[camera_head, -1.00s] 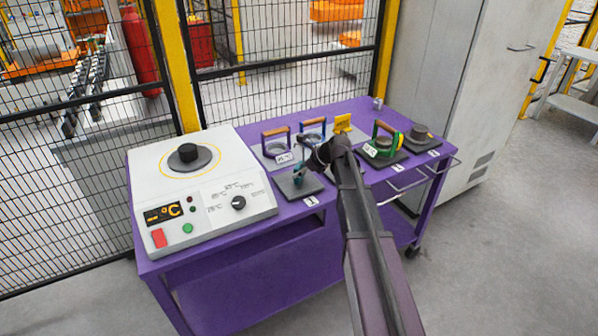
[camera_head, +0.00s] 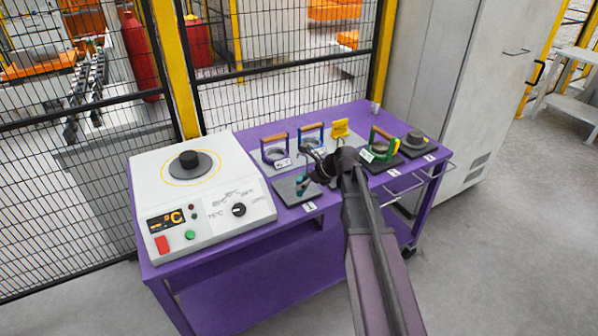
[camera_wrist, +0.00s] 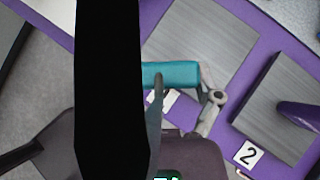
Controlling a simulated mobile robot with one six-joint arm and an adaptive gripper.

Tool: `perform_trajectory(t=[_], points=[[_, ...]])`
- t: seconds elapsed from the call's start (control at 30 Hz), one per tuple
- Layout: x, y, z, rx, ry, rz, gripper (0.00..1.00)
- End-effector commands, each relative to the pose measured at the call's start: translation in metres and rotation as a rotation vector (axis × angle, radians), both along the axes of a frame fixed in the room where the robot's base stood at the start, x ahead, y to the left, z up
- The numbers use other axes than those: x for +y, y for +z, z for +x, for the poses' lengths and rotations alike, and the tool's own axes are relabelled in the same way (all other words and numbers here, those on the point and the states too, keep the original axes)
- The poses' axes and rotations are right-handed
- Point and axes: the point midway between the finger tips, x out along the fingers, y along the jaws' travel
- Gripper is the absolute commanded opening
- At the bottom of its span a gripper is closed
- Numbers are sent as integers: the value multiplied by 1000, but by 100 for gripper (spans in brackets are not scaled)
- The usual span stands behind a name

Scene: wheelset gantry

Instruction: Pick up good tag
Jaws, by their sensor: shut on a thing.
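My gripper (camera_head: 312,170) is at the near front of the purple cart, above the grey plate marked 1 (camera_head: 287,191). In the wrist view my gripper (camera_wrist: 184,88) is shut on a teal cylindrical handle (camera_wrist: 172,75), with a finger on either side. The handle's lower part shows small and teal in the head view (camera_head: 302,183); what it belongs to is mostly hidden by my gripper. A yellow tag-like piece (camera_head: 340,129) stands at the back of the cart. I cannot tell which thing is the good tag.
A white heater (camera_head: 215,221) with a black knob on top fills the cart's left. Mesh fence is behind.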

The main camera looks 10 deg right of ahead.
Motion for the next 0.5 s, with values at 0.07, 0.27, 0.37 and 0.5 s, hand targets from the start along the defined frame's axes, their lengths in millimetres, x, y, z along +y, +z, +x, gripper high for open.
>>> perform_trajectory(t=[0.07, 0.27, 0.37, 0.5], points=[[1, 3, -24, 0, 0, 0, 34], [0, 6, -57, -1, -1, 0, 34], [0, 7, -68, -1, -1, 0, 34], [0, 8, -77, -2, 0, 0, 34]])
